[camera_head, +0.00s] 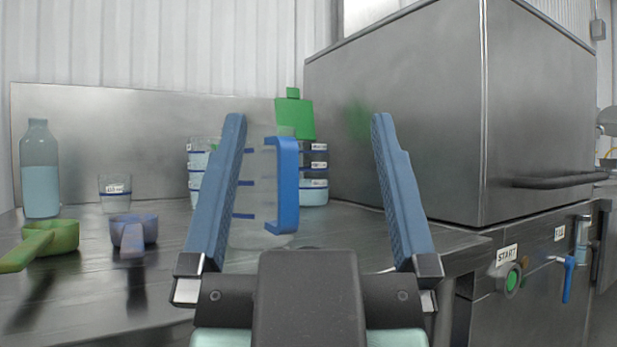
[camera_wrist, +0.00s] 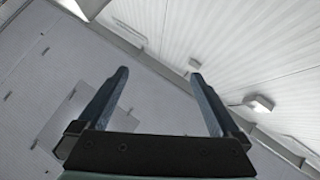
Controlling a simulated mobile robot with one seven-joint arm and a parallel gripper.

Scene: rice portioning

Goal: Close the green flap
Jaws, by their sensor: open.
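The green flap (camera_head: 295,117) stands up at the back of the counter, beside the left side of the large steel box.
A clear jug with a blue handle (camera_head: 285,185) stands on the steel counter (camera_head: 75,290). Stacked containers (camera_head: 313,190) are behind it. A bottle (camera_head: 40,170), a small cup (camera_head: 115,190), a green scoop (camera_head: 55,238) and a purple scoop (camera_head: 135,232) stand left. The steel box (camera_head: 400,110) blocks the right.

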